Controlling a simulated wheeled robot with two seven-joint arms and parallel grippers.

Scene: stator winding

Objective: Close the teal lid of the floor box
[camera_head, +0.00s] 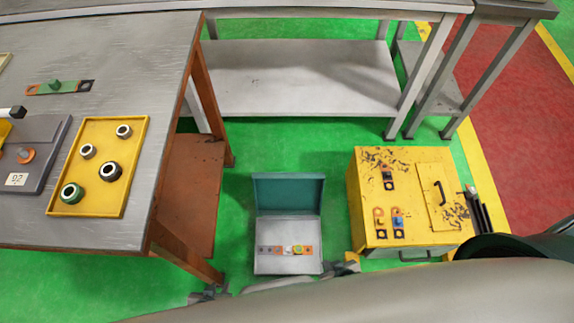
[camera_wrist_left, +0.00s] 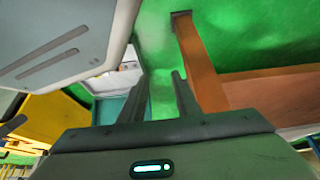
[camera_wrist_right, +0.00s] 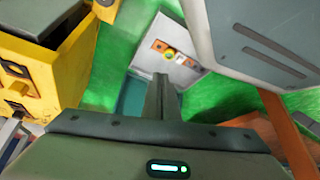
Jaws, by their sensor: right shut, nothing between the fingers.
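The floor box (camera_head: 262,232) stands on the green floor. Its teal lid (camera_head: 289,193) is open and stands up at the box's far side. The lid also shows there (camera_wrist_right: 132,98), beyond the fingers.
A yellow cabinet (camera_head: 410,200) stands close right of the box. A workbench (camera_head: 150,100) with a yellow tray (camera_head: 92,198) is at the left, its brown leg (camera_head: 208,90) near the box. A grey shelf (camera_head: 300,80) is behind. Green floor between is clear.

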